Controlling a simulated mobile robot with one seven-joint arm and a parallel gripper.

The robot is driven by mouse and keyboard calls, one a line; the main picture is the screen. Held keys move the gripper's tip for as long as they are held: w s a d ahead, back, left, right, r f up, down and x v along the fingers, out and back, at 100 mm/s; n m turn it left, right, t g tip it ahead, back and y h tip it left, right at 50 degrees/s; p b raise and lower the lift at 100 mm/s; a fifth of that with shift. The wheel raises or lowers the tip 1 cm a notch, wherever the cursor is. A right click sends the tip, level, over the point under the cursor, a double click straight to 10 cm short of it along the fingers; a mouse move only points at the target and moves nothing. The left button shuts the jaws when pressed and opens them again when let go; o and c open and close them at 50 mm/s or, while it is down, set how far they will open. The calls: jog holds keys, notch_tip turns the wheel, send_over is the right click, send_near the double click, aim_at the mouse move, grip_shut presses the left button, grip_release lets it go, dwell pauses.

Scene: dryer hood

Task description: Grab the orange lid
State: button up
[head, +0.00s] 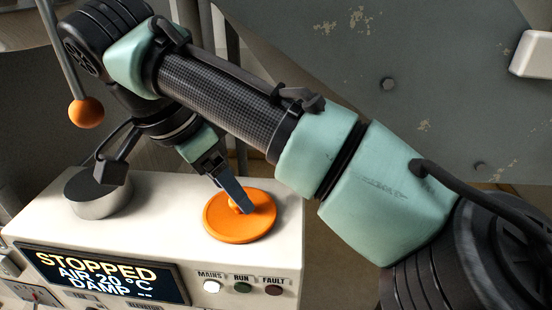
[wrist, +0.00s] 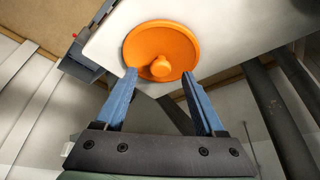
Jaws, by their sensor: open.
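The orange lid (head: 240,225) is a round disc with a small knob in the middle. It lies flat on the white top of the control box (head: 160,195), near its right end. In the wrist view the lid (wrist: 160,42) is ahead of the fingers, with its knob (wrist: 160,68) facing me. My gripper (head: 243,207) reaches down over the lid in the head view and partly hides the knob. In the wrist view my gripper (wrist: 160,73) is open and empty, with its blue fingers apart on either side of the knob. I cannot tell whether the fingertips touch the lid.
A grey metal cylinder (head: 98,198) stands on the box to the left. The box front has a display (head: 100,272) reading STOPPED and several buttons. An orange ball on a rod (head: 86,112) hangs at upper left. A grey metal panel (head: 390,60) is behind my arm.

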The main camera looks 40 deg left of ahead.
jog(key=shift+b+x, duration=1.05)
jog(key=shift+x, duration=0.2)
jog(key=shift+r, duration=0.1)
grip_shut()
